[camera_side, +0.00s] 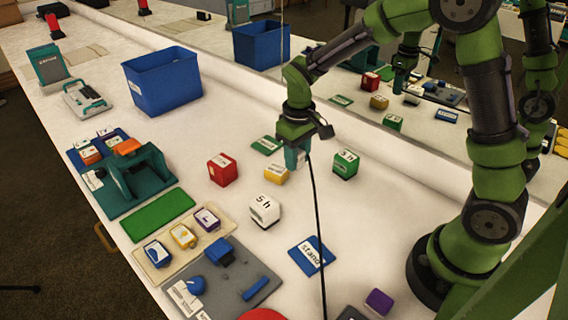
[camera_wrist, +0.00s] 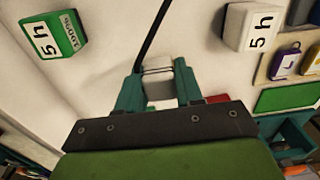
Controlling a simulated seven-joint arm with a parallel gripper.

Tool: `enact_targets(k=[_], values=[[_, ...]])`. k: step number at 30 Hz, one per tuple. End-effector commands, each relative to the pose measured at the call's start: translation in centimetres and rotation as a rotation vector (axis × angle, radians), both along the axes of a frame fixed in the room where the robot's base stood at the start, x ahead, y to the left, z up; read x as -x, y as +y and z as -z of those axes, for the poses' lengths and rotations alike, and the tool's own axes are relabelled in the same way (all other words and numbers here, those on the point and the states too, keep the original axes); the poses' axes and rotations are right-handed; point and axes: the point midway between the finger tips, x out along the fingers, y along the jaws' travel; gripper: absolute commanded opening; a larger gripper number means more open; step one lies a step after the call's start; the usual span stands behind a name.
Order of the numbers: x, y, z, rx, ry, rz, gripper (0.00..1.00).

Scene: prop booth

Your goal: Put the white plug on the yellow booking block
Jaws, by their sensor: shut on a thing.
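The yellow booking block (camera_side: 276,173) sits on the white table in the side view, just left of and below my fingertips. I cannot make it out in the wrist view. My gripper (camera_side: 297,160) is above the table, pointing down, with a small gap in the picture to the block. In the wrist view my gripper (camera_wrist: 158,90) is shut on the white plug (camera_wrist: 158,82), a pale piece between the teal fingers. The plug is hidden by the fingers in the side view. A black cable (camera_side: 316,215) trails from the gripper towards the front.
A red block (camera_side: 222,169), a white "5 h" block (camera_side: 265,211) and a green block (camera_side: 345,163) stand around the yellow one. A green card (camera_side: 267,145) lies behind it. A blue bin (camera_side: 163,82) stands back left. A blue "stand" card (camera_side: 311,255) lies in front.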

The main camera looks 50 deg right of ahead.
Motion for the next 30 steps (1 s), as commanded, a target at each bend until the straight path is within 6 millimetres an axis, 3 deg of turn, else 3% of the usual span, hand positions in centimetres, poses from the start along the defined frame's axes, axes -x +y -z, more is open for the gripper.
enact_targets(k=[3, 9, 14, 21, 30], values=[[-3.1, 0.2, 0.4, 0.001, 0.000, -0.001, 0.06], [-5.6, 0.3, 0.6, 0.000, 0.000, 0.000, 0.06], [-6.5, 0.3, 0.7, 0.000, 0.001, 0.000, 0.06], [-6.5, 0.3, 4.0, 0.001, 0.003, -0.001, 0.06], [-6.5, 0.4, 4.2, 0.000, 0.000, 0.000, 0.06]])
